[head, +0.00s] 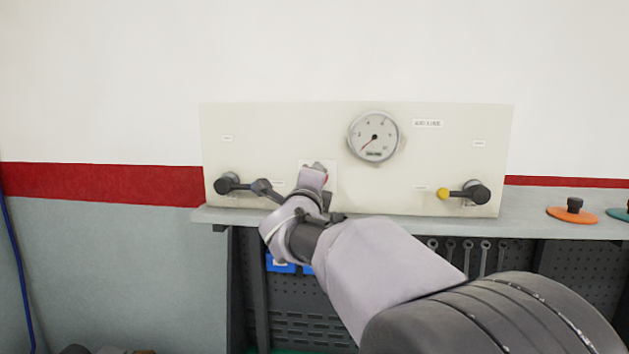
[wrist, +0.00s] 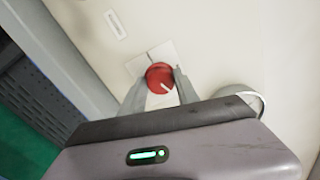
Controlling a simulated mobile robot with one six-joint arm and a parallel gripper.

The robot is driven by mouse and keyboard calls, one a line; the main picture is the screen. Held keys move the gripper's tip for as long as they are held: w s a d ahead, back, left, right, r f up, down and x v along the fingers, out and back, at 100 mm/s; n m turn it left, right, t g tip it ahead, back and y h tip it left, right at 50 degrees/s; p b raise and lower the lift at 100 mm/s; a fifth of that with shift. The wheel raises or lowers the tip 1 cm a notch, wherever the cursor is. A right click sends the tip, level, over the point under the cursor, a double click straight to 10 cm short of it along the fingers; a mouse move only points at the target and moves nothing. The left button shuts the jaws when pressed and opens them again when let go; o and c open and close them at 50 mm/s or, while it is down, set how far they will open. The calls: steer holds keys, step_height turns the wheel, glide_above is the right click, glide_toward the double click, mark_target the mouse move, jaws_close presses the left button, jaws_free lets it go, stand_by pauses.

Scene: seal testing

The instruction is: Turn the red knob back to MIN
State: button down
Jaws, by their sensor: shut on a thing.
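In the head view my gripper (head: 318,180) is at the panel's lower middle and hides nearly all of the knob. The MIN lettering cannot be read in either view.
The cream panel (head: 270,135) carries a round gauge (head: 374,137) with a red needle pointing lower left. A black lever (head: 232,184) is left of my gripper; a yellow-tipped lever (head: 464,193) is at right. Orange (head: 572,214) and teal (head: 619,214) discs lie on the grey shelf (head: 530,225).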

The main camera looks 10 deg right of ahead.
steer(key=n, duration=0.4)
steer(key=shift+p, duration=0.4)
steer(key=n+p, duration=0.1)
steer(key=n, duration=0.2)
steer(key=shift+n+y, duration=0.3)
steer(key=shift+n, duration=0.1)
steer(key=n+p, duration=0.1)
steer(key=n, duration=0.2)
steer(key=shift+d+n+p, duration=0.1)
steer(key=shift+n+p, duration=0.2)
steer(key=shift+p, duration=0.05)
steer(key=shift+n+p, duration=0.7)
steer(key=shift+n, duration=0.8)
steer(key=c, duration=0.9)
jaws_free()
